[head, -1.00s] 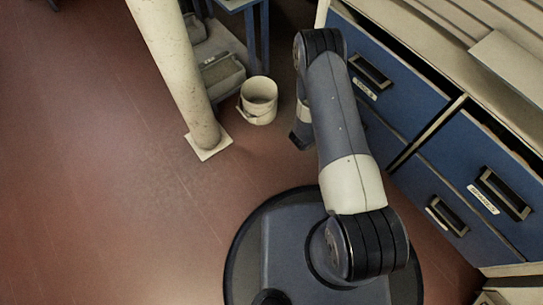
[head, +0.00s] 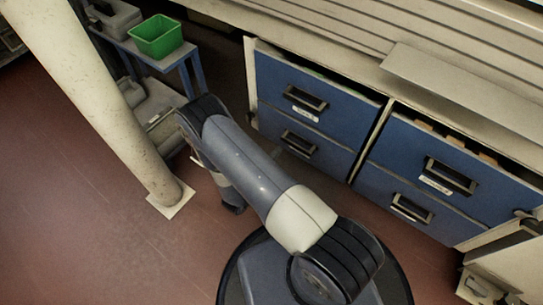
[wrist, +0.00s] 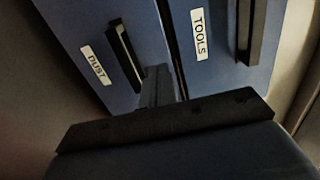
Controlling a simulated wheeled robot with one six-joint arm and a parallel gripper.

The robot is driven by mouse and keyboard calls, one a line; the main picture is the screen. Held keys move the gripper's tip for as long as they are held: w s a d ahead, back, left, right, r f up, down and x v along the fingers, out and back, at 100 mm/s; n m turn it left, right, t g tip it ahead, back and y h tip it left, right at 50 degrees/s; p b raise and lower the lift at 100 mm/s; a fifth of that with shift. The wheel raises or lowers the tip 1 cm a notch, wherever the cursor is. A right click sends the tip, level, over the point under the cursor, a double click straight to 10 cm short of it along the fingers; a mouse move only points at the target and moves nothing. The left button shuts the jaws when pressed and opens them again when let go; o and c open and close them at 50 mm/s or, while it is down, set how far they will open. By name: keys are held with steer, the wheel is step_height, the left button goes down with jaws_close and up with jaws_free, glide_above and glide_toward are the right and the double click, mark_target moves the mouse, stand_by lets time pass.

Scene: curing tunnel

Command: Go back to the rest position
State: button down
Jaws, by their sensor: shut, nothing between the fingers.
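My gripper shows in the wrist view, its dark fingers (wrist: 157,84) together and nothing held between them. It faces the blue drawer fronts, with the drawer labelled DUST (wrist: 72,20) on the left and the drawer labelled TOOLS (wrist: 205,75) on the right. The fingertips appear beside the DUST handle; I cannot tell whether they touch it. In the head view my arm reaches up and left over the floor, its far end bent downward by the left end of the cabinet, and the fingers cannot be made out there.
Blue drawers (head: 300,82) fill the cabinet on the right, under a slatted top (head: 350,45). A cream column (head: 95,100) stands on the left. A green bin (head: 157,36) sits on a blue table behind it. The red floor (head: 75,225) at lower left is clear.

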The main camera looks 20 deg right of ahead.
mark_target(300, 126)
steer(key=shift+v, duration=0.9)
steer(key=shift+d, duration=0.1)
steer(key=b+x, duration=0.2)
steer(key=x, duration=1.2)
